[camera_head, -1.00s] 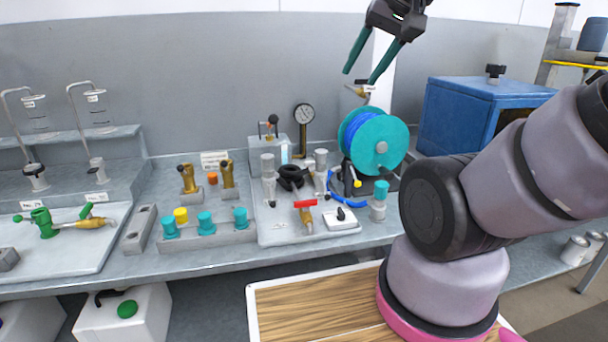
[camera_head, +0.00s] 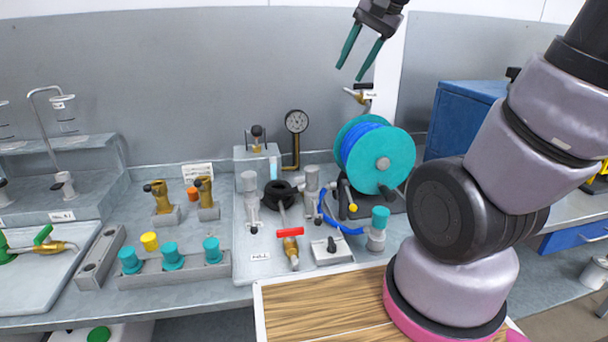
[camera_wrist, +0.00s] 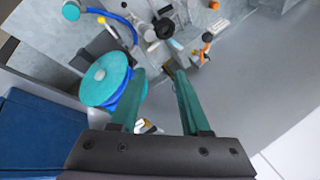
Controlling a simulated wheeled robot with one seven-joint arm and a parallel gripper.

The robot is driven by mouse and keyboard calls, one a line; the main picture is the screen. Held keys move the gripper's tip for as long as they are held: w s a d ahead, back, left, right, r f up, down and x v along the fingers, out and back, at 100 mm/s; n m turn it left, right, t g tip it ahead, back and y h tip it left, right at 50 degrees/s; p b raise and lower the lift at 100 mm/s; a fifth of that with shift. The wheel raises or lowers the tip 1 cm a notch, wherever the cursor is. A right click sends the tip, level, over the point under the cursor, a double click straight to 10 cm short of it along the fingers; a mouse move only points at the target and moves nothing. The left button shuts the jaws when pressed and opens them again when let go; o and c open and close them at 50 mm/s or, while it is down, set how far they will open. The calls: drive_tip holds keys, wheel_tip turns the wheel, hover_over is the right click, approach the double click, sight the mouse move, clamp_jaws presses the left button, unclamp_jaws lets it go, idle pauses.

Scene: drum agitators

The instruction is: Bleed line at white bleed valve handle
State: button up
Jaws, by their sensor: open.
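My gripper (camera_head: 350,72) is open and empty, high in front of the grey back wall, with its green fingers pointing down. Nothing is between the fingertips.
A teal reel with blue hose (camera_head: 382,160) stands below the gripper. A blue cabinet (camera_head: 455,120) stands right. The wall's middle is bare.

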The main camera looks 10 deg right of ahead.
drive_tip(key=w+a+f+m+g, duration=0.1)
drive_tip(key=w+f+m+g, duration=0.15)
drive_tip(key=w+f, duration=0.35)
drive_tip(key=w+a+f+m+g, duration=0.1)
drive_tip(key=w+f+m, duration=0.25)
drive_tip(key=w, duration=0.55)
drive_tip(key=w+a+f+m+h, duration=0.1)
drive_tip(key=w+f, duration=0.2)
drive_tip(key=f, duration=0.6)
drive_tip(key=w+a+f+m+g+h, duration=0.1)
drive_tip(key=w+f+m, duration=0.1)
drive_tip(key=f, duration=0.7)
drive_tip(key=w+a+f+m+h, duration=0.1)
drive_tip(key=w+f, duration=0.3)
drive_tip(key=f, duration=0.6)
drive_tip(key=shift+w+a+m+g, duration=0.15)
drive_tip(key=shift+w+m+g, duration=0.05)
drive_tip(key=shift+m+g, duration=0.15)
clamp_jaws()
